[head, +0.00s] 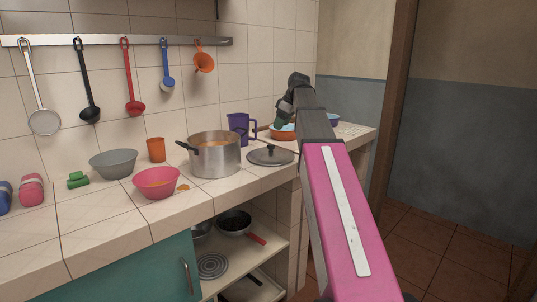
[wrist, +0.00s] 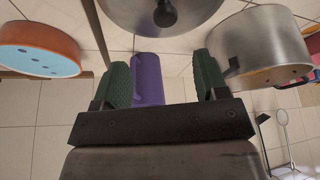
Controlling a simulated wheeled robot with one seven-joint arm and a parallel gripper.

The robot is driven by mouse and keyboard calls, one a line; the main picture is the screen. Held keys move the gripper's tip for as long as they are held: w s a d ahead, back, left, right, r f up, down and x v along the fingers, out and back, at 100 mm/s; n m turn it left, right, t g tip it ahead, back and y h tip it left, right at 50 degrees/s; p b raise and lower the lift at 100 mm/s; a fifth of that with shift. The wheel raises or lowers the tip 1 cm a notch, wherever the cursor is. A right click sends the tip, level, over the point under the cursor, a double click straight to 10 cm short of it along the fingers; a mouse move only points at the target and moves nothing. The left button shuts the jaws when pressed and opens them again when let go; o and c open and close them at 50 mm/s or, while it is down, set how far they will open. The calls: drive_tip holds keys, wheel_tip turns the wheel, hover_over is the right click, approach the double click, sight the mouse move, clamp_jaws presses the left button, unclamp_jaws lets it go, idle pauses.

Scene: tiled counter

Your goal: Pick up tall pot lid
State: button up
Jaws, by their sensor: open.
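The tall pot lid (head: 268,158) is a grey disc with a black knob. It lies on the tiled counter just right of the steel pot (head: 215,160). In the wrist view part of the lid (wrist: 190,12) shows at the top edge, knob included, beyond my fingertips. My gripper (head: 282,116) is above the counter, behind and right of the lid in the head view. Its green fingers (wrist: 163,80) are spread apart in the wrist view, with nothing held. The purple jug (wrist: 147,78) shows in the background between them. The pot (wrist: 262,45) is at upper right there.
A purple jug (head: 239,126) stands behind the pot and lid. An orange pan with a blue inside (head: 283,134) sits near my gripper. A pink bowl (head: 156,181), grey bowl (head: 113,163) and orange cup (head: 156,149) stand left. Utensils hang from a wall rail (head: 100,41).

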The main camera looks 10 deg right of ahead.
hover_over(271, 145)
drive_tip(key=d, duration=0.3)
drive_tip(key=f, duration=0.4)
drive_tip(key=shift+s+a+f, duration=0.25)
drive_tip(key=shift+s+f, duration=0.1)
drive_tip(key=shift+f, duration=0.05)
drive_tip(key=shift+s+a+x, duration=0.1)
drive_tip(key=shift+s+x, duration=0.05)
drive_tip(key=shift+x, duration=1.2)
drive_tip(key=shift+s+a+x, duration=0.1)
drive_tip(key=shift+s+x, duration=0.05)
drive_tip(key=shift+x, duration=1.2)
clamp_jaws()
